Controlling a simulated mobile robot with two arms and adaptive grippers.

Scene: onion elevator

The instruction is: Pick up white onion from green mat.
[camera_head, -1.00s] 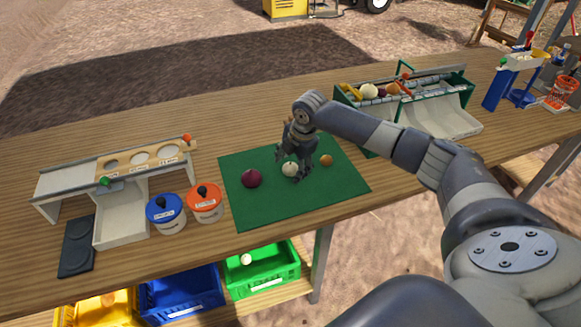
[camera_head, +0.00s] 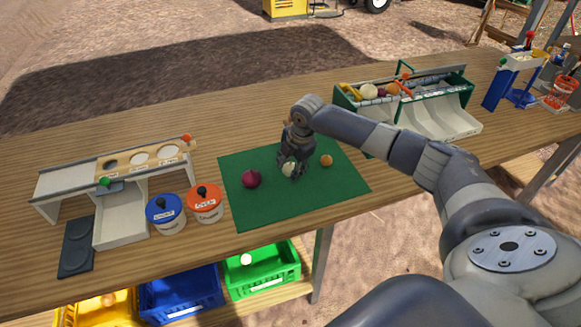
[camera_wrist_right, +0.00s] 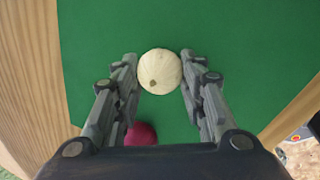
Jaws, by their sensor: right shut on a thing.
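The white onion (camera_head: 289,169) is on the green mat (camera_head: 240,208), between a red onion and a small orange-brown onion. My right gripper (camera_head: 292,172) is low over the mat with its fingers around the white onion, partly hiding it. In the right wrist view the white onion (camera_wrist_right: 160,72) sits between the two fingertips (camera_wrist_right: 159,78), one on each side. The red onion (camera_head: 251,179) lies to its left on the mat; it also shows near the gripper base in the wrist view (camera_wrist_right: 141,133). My left gripper is not in view.
The small orange-brown onion (camera_head: 326,160) lies to the right on the mat. Blue (camera_head: 166,214) and orange (camera_head: 205,203) lidded pots stand left of the mat. A green-framed sorter (camera_head: 450,118) stands at the right. Crates, including a green one (camera_head: 262,276), sit below the table.

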